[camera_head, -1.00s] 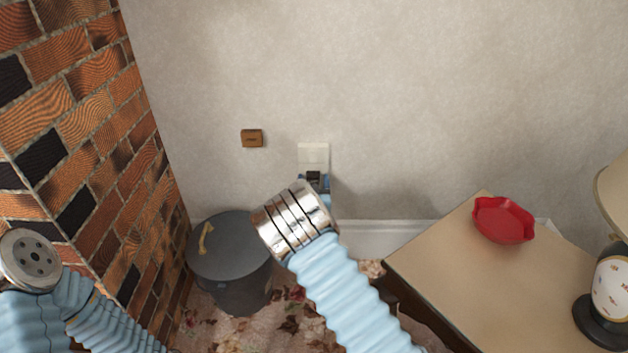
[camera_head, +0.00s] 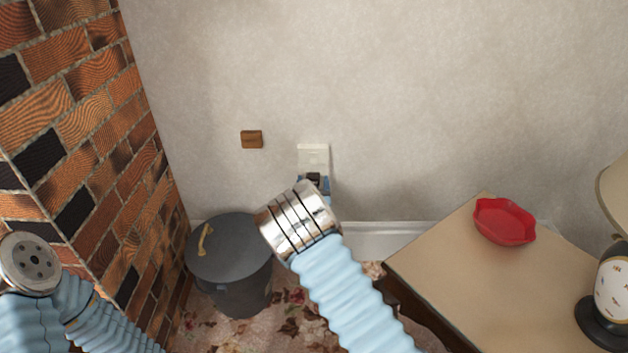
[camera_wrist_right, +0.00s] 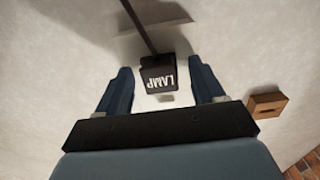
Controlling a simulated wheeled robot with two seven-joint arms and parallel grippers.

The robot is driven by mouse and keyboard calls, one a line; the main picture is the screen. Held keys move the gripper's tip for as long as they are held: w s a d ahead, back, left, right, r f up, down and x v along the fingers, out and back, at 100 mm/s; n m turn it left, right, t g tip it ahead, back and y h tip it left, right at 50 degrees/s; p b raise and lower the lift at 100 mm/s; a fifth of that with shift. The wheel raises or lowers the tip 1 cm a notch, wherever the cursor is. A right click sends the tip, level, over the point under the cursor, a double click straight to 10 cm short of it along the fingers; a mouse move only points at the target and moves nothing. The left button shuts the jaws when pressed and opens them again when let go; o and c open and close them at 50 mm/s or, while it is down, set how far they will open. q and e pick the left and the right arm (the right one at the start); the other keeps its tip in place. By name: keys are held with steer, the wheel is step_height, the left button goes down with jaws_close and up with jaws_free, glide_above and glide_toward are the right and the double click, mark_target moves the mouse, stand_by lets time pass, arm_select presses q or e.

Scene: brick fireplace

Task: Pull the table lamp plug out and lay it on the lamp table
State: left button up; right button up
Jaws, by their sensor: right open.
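The table lamp plug is a black block marked LAMP; in the right wrist view the plug (camera_wrist_right: 158,76) sits at the wall between my right gripper's fingers, with a dark cord running off to the upper left. In the head view the plug (camera_head: 314,178) shows as a dark spot at the white wall socket (camera_head: 313,157). My right gripper (camera_wrist_right: 160,92) is open around the plug, with gaps on both sides; its blue fingers (camera_head: 314,186) are mostly hidden by the wrist in the head view. The lamp table (camera_head: 470,270) is at the right. My left arm shows at lower left without its gripper fingers.
A red dish (camera_head: 504,221) and the lamp (camera_head: 612,285) stand on the lamp table. A dark lidded bin (camera_head: 230,255) stands left of my right wrist. A small brown block (camera_head: 251,139) is on the wall. A brick face (camera_head: 80,130) bounds the left.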

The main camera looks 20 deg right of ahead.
steer(key=shift+b, duration=0.3)
stand_by(0.5)
jaws_close()
steer(key=v, duration=0.6)
stand_by(1.3)
